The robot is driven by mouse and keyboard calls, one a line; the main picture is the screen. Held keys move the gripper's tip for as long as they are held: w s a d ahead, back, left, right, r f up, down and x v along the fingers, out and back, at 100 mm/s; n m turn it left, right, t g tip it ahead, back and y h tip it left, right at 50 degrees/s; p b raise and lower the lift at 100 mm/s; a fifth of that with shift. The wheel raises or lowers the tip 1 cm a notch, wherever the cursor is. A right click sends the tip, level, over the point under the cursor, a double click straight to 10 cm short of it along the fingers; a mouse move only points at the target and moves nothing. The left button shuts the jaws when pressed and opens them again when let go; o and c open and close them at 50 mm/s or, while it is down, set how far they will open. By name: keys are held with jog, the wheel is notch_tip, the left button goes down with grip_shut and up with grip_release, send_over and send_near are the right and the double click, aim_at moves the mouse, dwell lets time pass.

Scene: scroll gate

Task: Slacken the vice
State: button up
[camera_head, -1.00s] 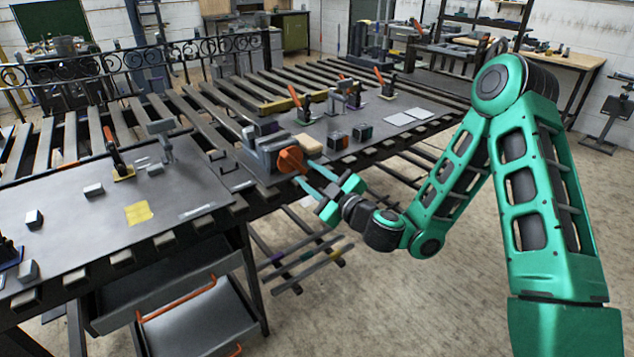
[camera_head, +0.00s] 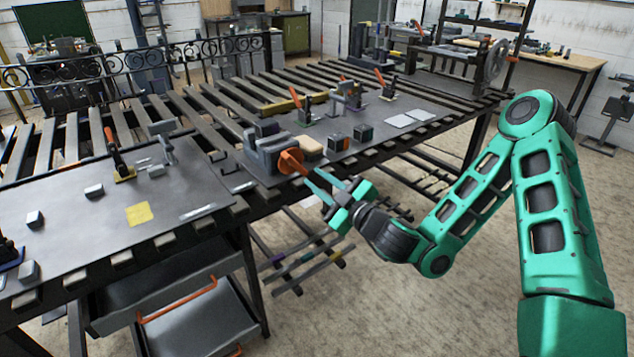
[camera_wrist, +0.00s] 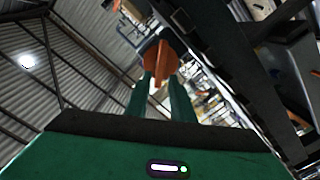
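The grey vice (camera_head: 262,153) stands at the front edge of the slatted bench. Its round orange handle (camera_head: 291,161) faces my arm, and a raised bar (camera_wrist: 160,72) crosses the handle's face. A pale tan block (camera_head: 311,146) lies beside the vice. My gripper (camera_head: 311,176) is just to the right of the handle. In the wrist view its two green fingers are apart, one on each side of the lower end of the bar, with what looks like a thin gap. Contact with the handle is hard to make out.
Two small dark blocks (camera_head: 362,133) and orange-handled clamps (camera_head: 301,106) stand on the plate behind the vice. A second plate with a yellow sheet (camera_head: 139,214) is to the left. A grey drawer (camera_head: 205,318) stands below.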

jog(key=shift+r, duration=0.15)
grip_shut()
notch_tip(320, 180, up, 3)
jog(key=m+y, duration=0.1)
jog(key=m, duration=0.2)
notch_tip(320, 180, up, 3)
jog(key=m+g, duration=0.3)
jog(key=m, duration=1)
send_over(295, 164)
jog(key=w+d, duration=0.2)
jog(key=d, duration=0.3)
jog(key=shift+g, duration=0.3)
jog(key=shift+s+a+f, duration=0.5)
jog(key=shift+a+f, duration=0.15)
jog(key=shift+a, duration=0.05)
jog(key=shift+s+a+f, duration=0.5)
jog(key=shift+a+f, duration=0.1)
jog(key=shift+a, duration=0.1)
